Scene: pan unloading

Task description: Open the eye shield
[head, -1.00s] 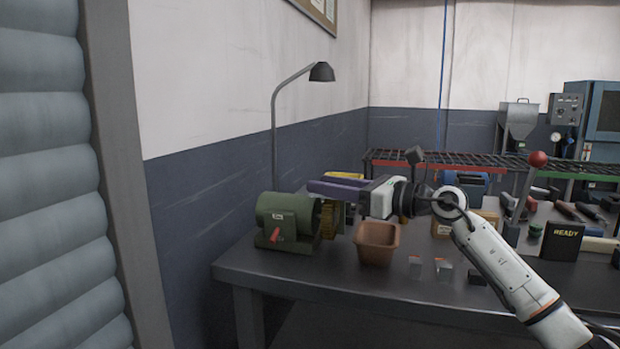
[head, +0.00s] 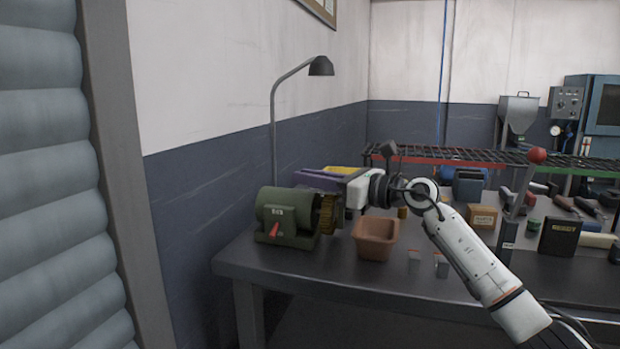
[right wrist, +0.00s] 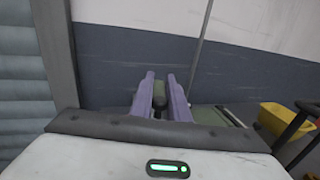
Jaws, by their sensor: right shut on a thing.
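The green bench grinder (head: 285,213) stands at the left end of the bench, with a red switch lever in front and a brass-coloured wheel (head: 328,214) on its right. My right gripper (head: 308,178) reaches in from the right above and behind the wheel. In the right wrist view its purple fingers are closed on a small dark green piece (right wrist: 159,94), which seems to be part of the eye shield. The rest of the shield is hard to make out in the head view, partly hidden by the gripper and grinder. My left gripper is out of view.
A brown bin (head: 376,238) stands just right of the grinder, below my right arm. A lamp (head: 321,67) rises behind it. A yellow container (right wrist: 285,117) is behind. Small grey blocks (head: 441,264) lie near the bench's front. A lever with a red knob (head: 537,156) stands right.

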